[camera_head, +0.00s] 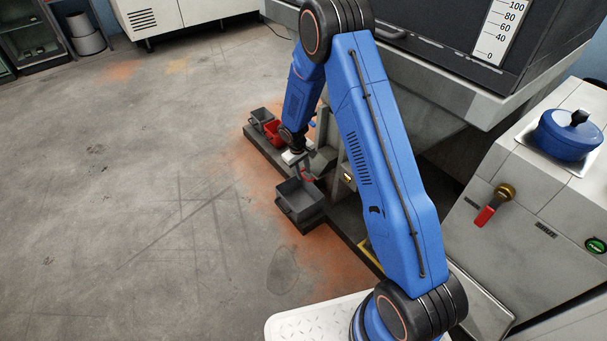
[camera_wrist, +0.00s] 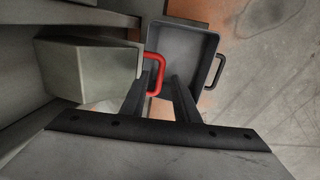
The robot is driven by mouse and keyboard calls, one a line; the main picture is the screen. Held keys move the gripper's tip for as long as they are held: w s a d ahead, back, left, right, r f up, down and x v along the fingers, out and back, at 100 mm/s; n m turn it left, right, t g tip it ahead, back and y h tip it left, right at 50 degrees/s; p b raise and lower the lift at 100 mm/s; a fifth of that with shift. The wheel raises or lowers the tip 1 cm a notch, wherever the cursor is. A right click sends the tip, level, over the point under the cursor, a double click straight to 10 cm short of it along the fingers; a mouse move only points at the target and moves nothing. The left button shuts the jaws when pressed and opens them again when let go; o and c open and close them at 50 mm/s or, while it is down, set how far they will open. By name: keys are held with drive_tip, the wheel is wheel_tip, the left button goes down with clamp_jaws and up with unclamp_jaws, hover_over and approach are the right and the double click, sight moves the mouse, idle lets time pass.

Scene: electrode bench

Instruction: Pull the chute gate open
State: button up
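A red handle (camera_wrist: 158,75) shows in the wrist view, beside a pale grey boxy chute (camera_wrist: 92,68). I take it to be the gate's handle; the gate plate itself is not clearly visible. My gripper (camera_wrist: 161,84) has its two dark fingers apart, with the handle's bar between their tips. A small gap shows beside the bar, and I cannot tell whether either finger touches it. In the head view my gripper (camera_head: 304,168) is low, beside the hopper's base, with a bit of red at its tips.
A grey open bin (camera_head: 301,201) stands just below my gripper; it looks empty in the wrist view (camera_wrist: 181,45). A red bin (camera_head: 272,131) and a dark bin (camera_head: 261,117) stand farther back. Open floor (camera_head: 150,210) lies to the left. A panel with a red lever (camera_head: 486,214) is at right.

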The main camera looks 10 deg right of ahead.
drive_tip(key=shift+d+f, duration=0.15)
drive_tip(key=shift+f, duration=0.7)
clamp_jaws()
drive_tip(key=s+a, duration=0.2)
drive_tip(key=a, duration=0.4)
drive_tip(key=shift+s, duration=0.25)
unclamp_jaws()
drive_tip(key=shift+a, duration=0.1)
drive_tip(key=shift+r, duration=0.15)
